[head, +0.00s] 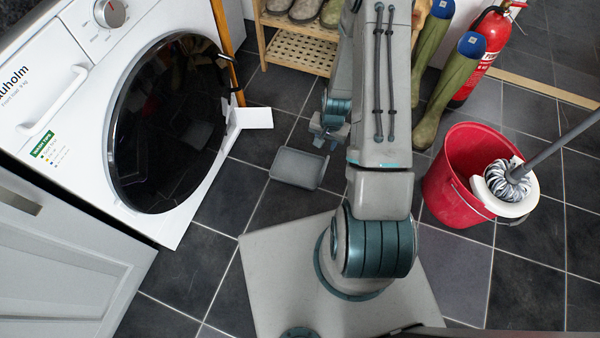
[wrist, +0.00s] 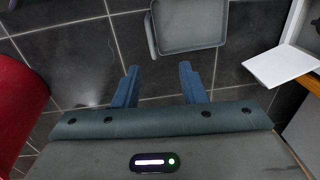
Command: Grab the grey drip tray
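The grey drip tray (head: 299,168) lies flat on the dark tiled floor, between the washing machine and my arm in the head view. It is a shallow tray with a raised rim, and it shows at the top of the wrist view (wrist: 188,27), cut off by the frame's upper edge. My gripper (wrist: 159,75) is open in the wrist view, its two blue fingers apart with only floor between them. The tray lies beyond the fingertips, apart from them. In the head view my gripper (head: 325,140) is partly hidden by my arm, above and beside the tray.
A white washing machine (head: 62,113) stands left, with a white flap (head: 250,118) near its corner. A red bucket (head: 452,190) with a mop stands right. Wellies (head: 445,85), a red extinguisher (head: 487,47) and a wooden rack (head: 300,48) are at the back.

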